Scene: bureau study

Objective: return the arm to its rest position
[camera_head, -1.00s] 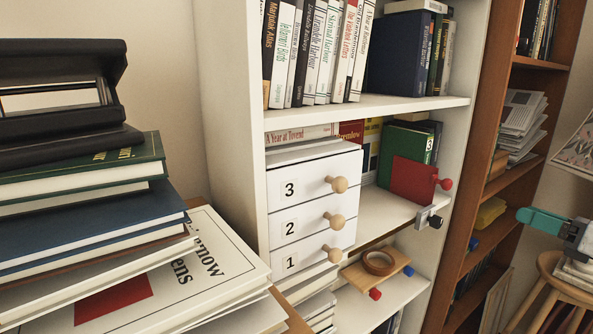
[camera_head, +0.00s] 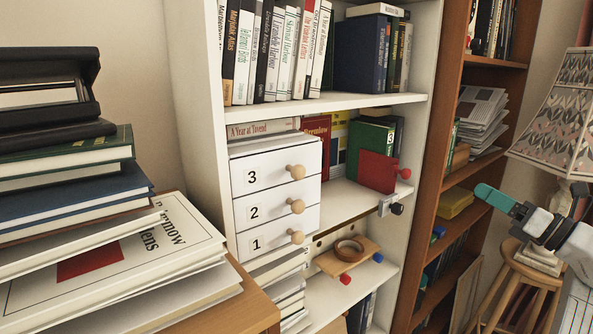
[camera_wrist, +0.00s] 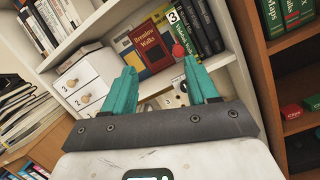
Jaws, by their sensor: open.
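My gripper (camera_head: 497,199) is at the right side of the head view, in front of the brown bookcase, with teal fingers on a grey and white arm. In the wrist view my gripper (camera_wrist: 160,88) has its two teal fingers spread apart, with nothing between them. It is open and empty. Beyond the fingers, the wrist view shows the white shelf with a red book (camera_wrist: 146,48) and a white drawer unit (camera_wrist: 88,80). My gripper is clear of the shelf in the head view.
The drawer unit, numbered 1 to 3 (camera_head: 275,190), stands in the white bookcase with its drawers shut. A roll of tape (camera_head: 349,250) lies on a wooden board below. A stool (camera_head: 515,262) and patterned lamp (camera_head: 560,125) stand at right. Stacked books (camera_head: 65,195) fill the left.

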